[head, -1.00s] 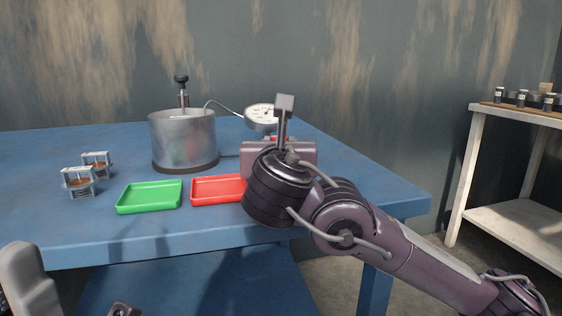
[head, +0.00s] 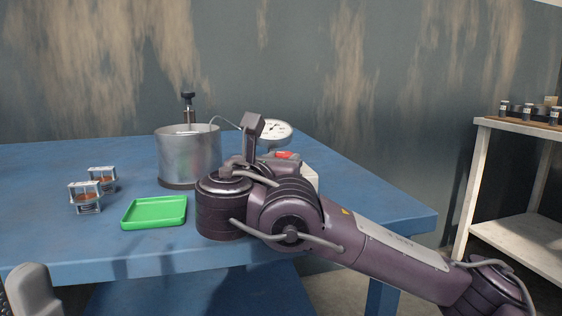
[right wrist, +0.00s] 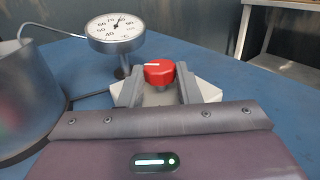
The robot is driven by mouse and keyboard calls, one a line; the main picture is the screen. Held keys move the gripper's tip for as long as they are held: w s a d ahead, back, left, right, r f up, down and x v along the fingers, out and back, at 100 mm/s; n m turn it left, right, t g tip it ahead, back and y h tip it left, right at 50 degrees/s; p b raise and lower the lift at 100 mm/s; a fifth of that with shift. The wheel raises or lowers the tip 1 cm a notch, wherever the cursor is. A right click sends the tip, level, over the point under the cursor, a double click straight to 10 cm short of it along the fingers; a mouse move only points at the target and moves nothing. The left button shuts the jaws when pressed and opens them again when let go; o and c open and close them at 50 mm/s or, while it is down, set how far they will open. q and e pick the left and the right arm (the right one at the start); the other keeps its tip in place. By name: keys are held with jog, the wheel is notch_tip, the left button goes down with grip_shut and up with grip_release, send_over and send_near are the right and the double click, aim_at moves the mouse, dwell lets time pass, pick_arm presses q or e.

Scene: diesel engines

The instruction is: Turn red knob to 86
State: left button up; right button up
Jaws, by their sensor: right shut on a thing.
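The red knob (right wrist: 158,72) sits on a pale box (right wrist: 207,91), with a white mark on its top pointing left. My right gripper (right wrist: 159,82) has one finger on each side of the knob and is shut on it. In the head view a bit of the knob (head: 285,155) shows behind my right arm; the fingers are hidden there. A round white gauge (right wrist: 116,27) stands behind the knob at the left. Its needle points up and slightly right; the exact reading is too small to tell. The gauge (head: 270,132) also shows in the head view. My left gripper is not in view.
A metal pot (head: 187,156) with a black-topped post stands left of the gauge, close to my right gripper. A green tray (head: 153,212) and two small framed parts (head: 86,197) lie on the blue table (head: 50,240). A white shelf (head: 515,140) stands at the right.

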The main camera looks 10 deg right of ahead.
jog(key=shift+a+r, duration=0.1)
jog(key=o, duration=0.6)
jog(key=shift+s, duration=0.1)
jog(key=o, duration=0.3)
jog(key=shift+s+r, duration=0.1)
jog(key=shift+o, duration=0.3)
